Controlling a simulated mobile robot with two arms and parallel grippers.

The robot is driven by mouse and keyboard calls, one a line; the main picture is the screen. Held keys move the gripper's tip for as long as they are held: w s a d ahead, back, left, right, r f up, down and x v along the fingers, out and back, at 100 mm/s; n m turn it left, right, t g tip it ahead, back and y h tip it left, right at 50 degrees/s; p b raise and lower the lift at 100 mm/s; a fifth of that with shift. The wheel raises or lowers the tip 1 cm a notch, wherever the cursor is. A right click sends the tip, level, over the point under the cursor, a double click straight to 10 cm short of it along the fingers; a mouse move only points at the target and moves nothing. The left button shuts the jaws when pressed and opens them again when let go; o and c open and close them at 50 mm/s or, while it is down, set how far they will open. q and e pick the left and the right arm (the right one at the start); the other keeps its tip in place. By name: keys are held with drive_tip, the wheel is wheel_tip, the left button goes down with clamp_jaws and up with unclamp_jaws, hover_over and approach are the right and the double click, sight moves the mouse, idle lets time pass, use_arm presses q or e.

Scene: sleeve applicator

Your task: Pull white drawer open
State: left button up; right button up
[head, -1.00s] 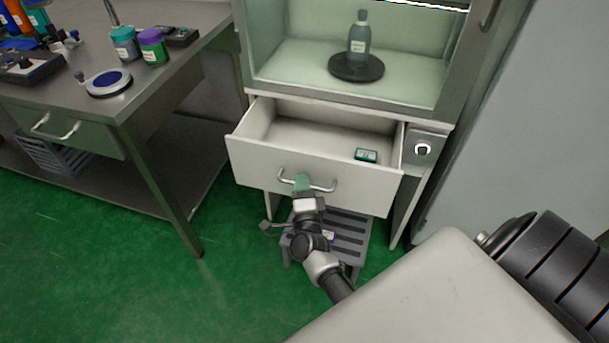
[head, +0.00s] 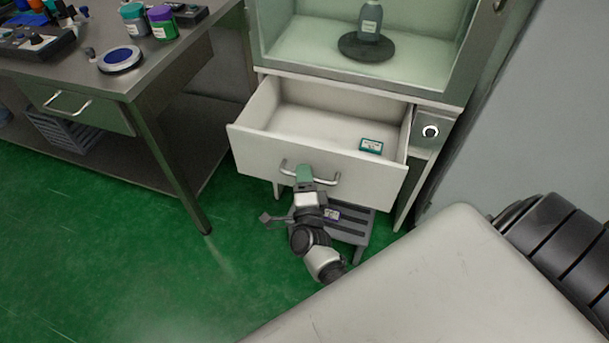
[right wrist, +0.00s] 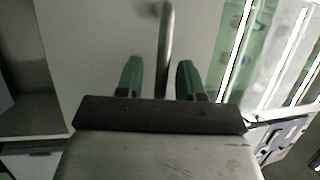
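The white drawer (head: 270,162) hangs open below the glass-fronted cabinet in the head view, its inside exposed. A small teal-labelled box (head: 371,146) lies in it near the front right. The metal bar handle (head: 328,180) is on the drawer front, and it also shows in the right wrist view (right wrist: 167,40). My right gripper (head: 304,174) is at the handle. In the right wrist view my right gripper (right wrist: 160,76) has its green fingers apart, with the bar between them and gaps beside it. My left gripper is not in view.
A grey step stool (head: 350,224) stands under the drawer, close to my right arm. A metal workbench (head: 150,75) with jars and a scale is at left. The green floor in front of the bench is clear.

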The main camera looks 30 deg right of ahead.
drive_tip(key=v, duration=1.1)
drive_tip(key=shift+w, duration=0.1)
